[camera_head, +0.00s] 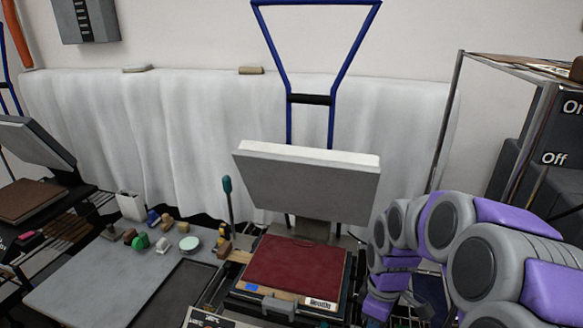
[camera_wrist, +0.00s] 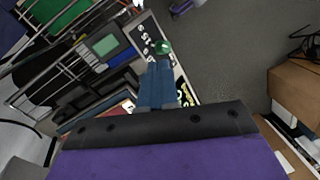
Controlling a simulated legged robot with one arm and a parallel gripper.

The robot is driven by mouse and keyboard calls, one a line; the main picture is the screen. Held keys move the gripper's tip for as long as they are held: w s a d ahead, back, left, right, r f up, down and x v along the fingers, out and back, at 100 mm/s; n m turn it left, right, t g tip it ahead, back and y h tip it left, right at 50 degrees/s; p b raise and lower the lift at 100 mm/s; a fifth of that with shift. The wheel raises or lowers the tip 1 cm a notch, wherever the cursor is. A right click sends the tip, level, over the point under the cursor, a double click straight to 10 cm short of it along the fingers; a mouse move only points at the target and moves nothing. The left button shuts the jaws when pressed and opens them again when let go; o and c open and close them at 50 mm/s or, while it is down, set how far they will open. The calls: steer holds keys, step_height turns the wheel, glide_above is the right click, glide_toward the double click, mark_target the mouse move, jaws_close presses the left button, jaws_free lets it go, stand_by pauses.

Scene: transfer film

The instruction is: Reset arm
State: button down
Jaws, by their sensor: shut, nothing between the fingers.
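My arm, purple and grey, is folded at the right side of the head view. My gripper (camera_wrist: 160,128) shows in the wrist view as a black edge with a purple body across the bottom. It is shut and empty. In the head view I cannot make out the gripper's tips. The wrist view looks down past the gripper at a machine with a small screen (camera_wrist: 105,45) and a green ball knob (camera_wrist: 163,47).
A press with a raised grey plate (camera_head: 305,185) and dark red pad (camera_head: 295,262) stands left of my arm. Small coloured items lie around a grey worktop (camera_head: 85,285). A grey cabinet (camera_head: 540,130) stands behind my arm. A cardboard box (camera_wrist: 298,92) sits at the wrist view's right; grey floor (camera_wrist: 225,60) is clear.

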steer(key=s+a+r+m, duration=0.1)
steer(key=s+r+m, duration=0.1)
steer(key=s, duration=0.6)
steer(key=s+a+r+m+b, duration=0.1)
steer(key=s+a+r+m, duration=0.1)
steer(key=s+m, duration=0.3)
steer(key=s+a+r+m, duration=0.1)
steer(key=s+m, duration=0.3)
steer(key=s, duration=0.7)
steer(key=shift+a+r+h, duration=0.3)
steer(key=shift+r, duration=0.15)
